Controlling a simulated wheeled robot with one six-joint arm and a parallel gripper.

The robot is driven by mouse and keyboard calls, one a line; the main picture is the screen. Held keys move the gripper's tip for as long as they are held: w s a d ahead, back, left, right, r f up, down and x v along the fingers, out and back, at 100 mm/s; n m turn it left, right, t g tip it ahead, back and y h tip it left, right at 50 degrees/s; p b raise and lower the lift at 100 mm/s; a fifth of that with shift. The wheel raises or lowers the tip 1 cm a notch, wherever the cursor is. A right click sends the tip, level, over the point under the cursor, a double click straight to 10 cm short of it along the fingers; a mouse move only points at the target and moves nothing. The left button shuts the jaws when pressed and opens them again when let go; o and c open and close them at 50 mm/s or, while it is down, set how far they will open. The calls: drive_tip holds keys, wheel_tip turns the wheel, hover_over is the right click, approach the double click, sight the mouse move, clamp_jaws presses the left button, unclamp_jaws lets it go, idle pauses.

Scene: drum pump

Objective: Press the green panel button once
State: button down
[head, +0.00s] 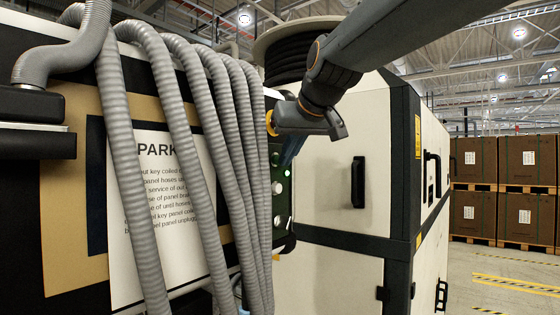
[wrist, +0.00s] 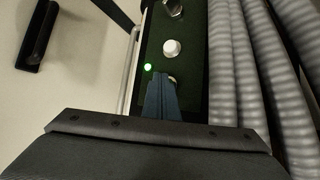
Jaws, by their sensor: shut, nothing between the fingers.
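A narrow dark green panel (head: 282,205) shows beside the grey hoses; it also shows in the wrist view (wrist: 192,75). It carries a small glowing green spot (wrist: 148,68), a white round knob (wrist: 171,47) and a silver one (wrist: 172,8). The white knob (head: 277,187) shows in the head view too. My gripper (wrist: 162,78) is shut and empty, its blue fingers pointing at the panel just beside the green spot. A small round metallic part is partly hidden behind the fingertips. I cannot tell whether they touch it. In the head view my gripper (head: 288,158) is at the panel's upper part.
Several grey corrugated hoses (head: 190,125) hang close along the panel's left side, over a printed sign (head: 165,225). A cream cabinet (head: 325,195) with a black handle (head: 358,182) stands to the right. Stacked brown boxes (head: 475,160) are farther back, with open floor before them.

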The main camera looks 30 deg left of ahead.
drive_tip(key=shift+d, duration=0.15)
drive_tip(key=shift+s+d+b, duration=0.15)
drive_tip(key=shift+d+b, duration=0.3)
drive_tip(key=shift+d, duration=0.3)
drive_tip(key=d+b, duration=0.1)
drive_tip(key=d, duration=0.1)
drive_tip(key=s+d+b, duration=0.1)
drive_tip(key=d, duration=0.1)
drive_tip(key=shift+d+b, duration=0.4)
idle(0.5)
